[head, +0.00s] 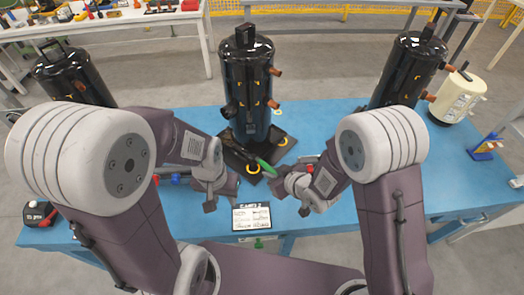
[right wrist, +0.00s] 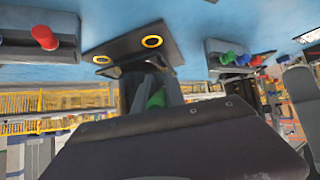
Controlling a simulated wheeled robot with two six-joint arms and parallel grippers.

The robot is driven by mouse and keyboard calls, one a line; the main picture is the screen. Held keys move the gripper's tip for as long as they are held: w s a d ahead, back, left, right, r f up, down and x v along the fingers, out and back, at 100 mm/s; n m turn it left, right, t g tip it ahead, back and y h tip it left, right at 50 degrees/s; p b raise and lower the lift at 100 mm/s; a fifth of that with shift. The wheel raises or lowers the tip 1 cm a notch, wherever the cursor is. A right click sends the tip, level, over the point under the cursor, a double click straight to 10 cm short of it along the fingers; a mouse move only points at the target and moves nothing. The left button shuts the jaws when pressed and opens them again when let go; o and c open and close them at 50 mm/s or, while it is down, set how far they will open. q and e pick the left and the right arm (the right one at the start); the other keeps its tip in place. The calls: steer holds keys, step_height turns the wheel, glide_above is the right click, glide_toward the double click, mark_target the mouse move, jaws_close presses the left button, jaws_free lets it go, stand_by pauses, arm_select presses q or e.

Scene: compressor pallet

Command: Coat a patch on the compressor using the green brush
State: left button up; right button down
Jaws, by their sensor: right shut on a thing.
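The middle black compressor (head: 247,75) stands upright on a dark base plate (head: 285,150) with yellow rings, on the blue table. Small orange-yellow corner marks show on its front. The green brush (head: 265,166) slants in front of its foot, its dark end towards the compressor. My right gripper (head: 281,184) is shut on the brush at its near end. A green piece, apparently the brush (right wrist: 156,98), shows in the right wrist view, partly hidden by a large dark shape. My left gripper (head: 222,192) is left of the brush and apart from it; its jaw opening is unclear.
Other black compressors stand at the left (head: 75,75) and right (head: 408,68). A cream tank (head: 458,100) is at the far right, near a blue holder (head: 486,146). A printed card (head: 252,217) lies at the front edge. A dark red-marked object (head: 39,213) sits front left.

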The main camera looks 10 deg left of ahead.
steer(key=shift+w, duration=0.15)
steer(key=w+a+p, duration=0.1)
steer(key=w+a, duration=0.1)
steer(key=w, duration=0.4)
steer(key=shift+w+p, duration=0.3)
steer(key=shift+w, duration=0.05)
steer(key=shift+w+a+p, duration=0.2)
steer(key=shift+w+p, duration=0.1)
steer(key=shift+w, duration=0.55)
stand_by(0.4)
step_height(320, 180, up, 4)
steer(key=p, duration=0.3)
steer(key=shift+p, duration=0.3)
step_height(320, 180, down, 4)
steer(key=b, duration=0.3)
steer(key=shift+s, duration=0.1)
